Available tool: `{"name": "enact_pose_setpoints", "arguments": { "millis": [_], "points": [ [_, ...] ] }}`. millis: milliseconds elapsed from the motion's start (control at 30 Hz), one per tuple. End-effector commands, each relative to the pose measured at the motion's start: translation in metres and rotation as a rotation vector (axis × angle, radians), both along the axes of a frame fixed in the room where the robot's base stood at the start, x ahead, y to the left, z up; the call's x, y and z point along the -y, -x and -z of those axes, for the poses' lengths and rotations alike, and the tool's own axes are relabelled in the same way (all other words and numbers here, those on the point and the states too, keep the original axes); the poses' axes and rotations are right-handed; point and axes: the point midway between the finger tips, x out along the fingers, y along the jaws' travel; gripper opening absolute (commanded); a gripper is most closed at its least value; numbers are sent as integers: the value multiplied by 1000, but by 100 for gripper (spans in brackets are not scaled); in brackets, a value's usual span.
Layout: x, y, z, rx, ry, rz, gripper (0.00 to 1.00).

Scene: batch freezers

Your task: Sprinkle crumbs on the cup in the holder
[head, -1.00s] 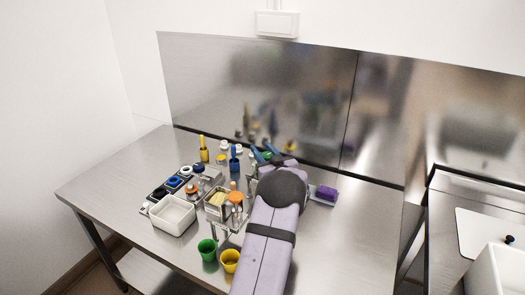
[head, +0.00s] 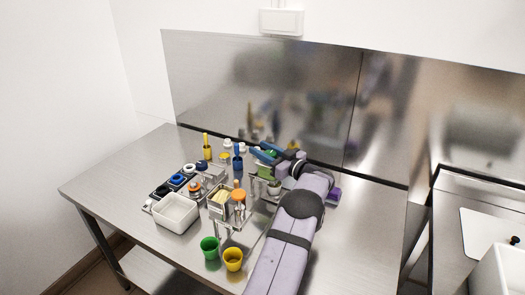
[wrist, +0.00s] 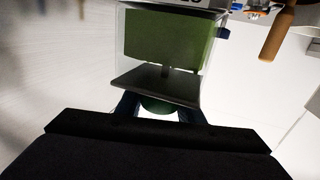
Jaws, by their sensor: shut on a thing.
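My gripper (head: 266,153) is at the back middle of the table in the head view, its blue fingers shut on a clear container with green contents (head: 267,171). In the wrist view the container (wrist: 168,40) fills the space beyond the fingers, with a dark plate at its near end. A round green part (wrist: 158,105) shows between the fingers. A pale grey cup (head: 274,188) stands just below and slightly right of the container, apparently in a holder. I cannot make out crumbs on the cup.
An empty white tub (head: 176,222), a container of pale sticks (head: 221,201) and orange-topped items stand left of the cup. Green (head: 210,247) and yellow (head: 233,259) cups stand at the front.

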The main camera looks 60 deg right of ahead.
Motion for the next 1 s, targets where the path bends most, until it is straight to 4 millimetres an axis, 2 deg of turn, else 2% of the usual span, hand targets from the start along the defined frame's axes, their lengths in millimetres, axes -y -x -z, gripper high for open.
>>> {"name": "enact_pose_setpoints", "arguments": {
  "millis": [100, 133, 200, 633, 1000],
  "points": [
    [0, 0, -2, 1, 2, 1, 12],
    [0, 0, -2, 1, 2, 1, 36],
    [0, 0, -2, 1, 2, 1, 53],
    [-1, 6, 0, 0, 1, 4, 53],
    [-14, 52, 0, 1, 1, 5, 53]
  ]
}}
